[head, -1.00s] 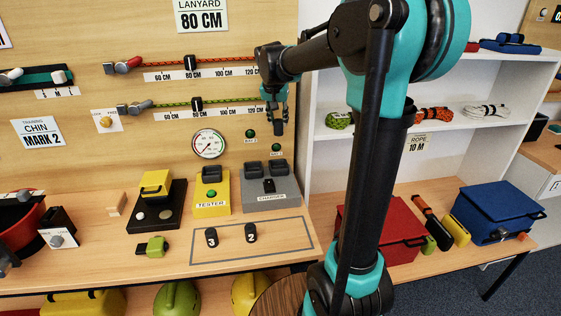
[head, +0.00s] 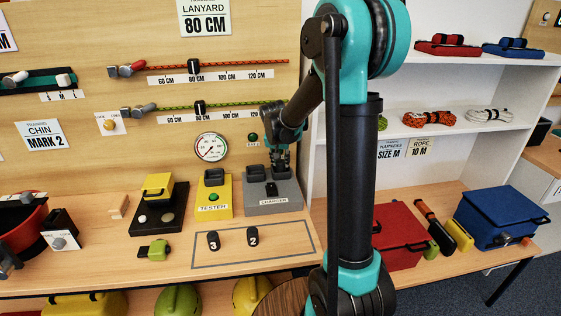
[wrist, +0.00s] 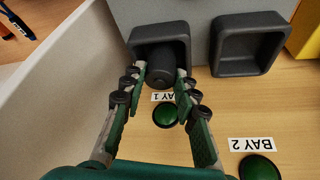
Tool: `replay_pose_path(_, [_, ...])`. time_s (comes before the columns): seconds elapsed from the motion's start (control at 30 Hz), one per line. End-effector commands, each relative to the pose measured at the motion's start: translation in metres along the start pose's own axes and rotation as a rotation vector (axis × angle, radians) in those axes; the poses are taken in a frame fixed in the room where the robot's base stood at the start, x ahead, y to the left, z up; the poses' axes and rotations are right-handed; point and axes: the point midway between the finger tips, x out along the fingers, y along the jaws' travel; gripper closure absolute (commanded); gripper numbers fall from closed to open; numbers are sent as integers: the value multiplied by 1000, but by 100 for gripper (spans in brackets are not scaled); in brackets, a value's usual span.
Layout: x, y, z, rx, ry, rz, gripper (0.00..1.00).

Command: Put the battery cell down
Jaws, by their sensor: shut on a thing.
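My gripper (head: 280,168) is at the right-hand bay of the grey charger (head: 265,208). In the wrist view, my gripper (wrist: 160,76) is shut on a black battery cell (wrist: 160,66), one finger on each side. The cell's end is at the mouth of the bay 1 socket (wrist: 140,34), partly inside it as seen; how deep it sits, or whether it touches the bottom, I cannot tell. In the head view my fingers hide the cell. The bay 2 socket (wrist: 249,45) beside it is empty.
Black cells marked 3 (head: 213,241) and 2 (head: 252,237) stand in an outlined area on the bench. A yellow tester (head: 214,197) is left of the charger. A white shelf panel (wrist: 50,85) rises close beside my gripper. Green bay lamps (wrist: 165,115) are on the board.

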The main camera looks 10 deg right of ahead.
Motion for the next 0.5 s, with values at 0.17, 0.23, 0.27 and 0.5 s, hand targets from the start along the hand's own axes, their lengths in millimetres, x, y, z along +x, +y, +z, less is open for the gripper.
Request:
replay_pose_path(0.17, [1,0,0,0,0,0,100])
replay_pose_path(0.23, [1,0,0,0,0,0,100])
replay_pose_path(0.27, [1,0,0,0,0,0,100])
replay_pose_path(0.5, [3,0,1,0,0,0,52])
